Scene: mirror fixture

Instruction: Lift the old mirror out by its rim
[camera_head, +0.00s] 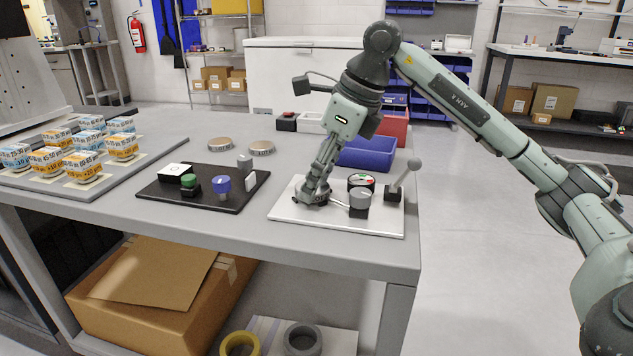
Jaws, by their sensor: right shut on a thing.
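My right gripper (314,190) points down at the left part of a white fixture plate (335,223) on the grey table. It is shut on a small round thing at plate level, most likely the old mirror; the fingers hide most of it, and I cannot tell whether it is clear of its seat. Just right of it on the plate stand a grey round part (360,197) on a dark base and a black round part (361,180) with green and red marks. A lever with a grey ball (414,164) stands at the plate's right edge. My left gripper is not in view.
Left of the plate, a black tray (215,200) holds a white-topped box (175,171), a green knob (189,181) and a purple knob (222,185). Farther left, a grey board (110,180) carries several small cartons. A blue bin (368,153) stands behind the plate.

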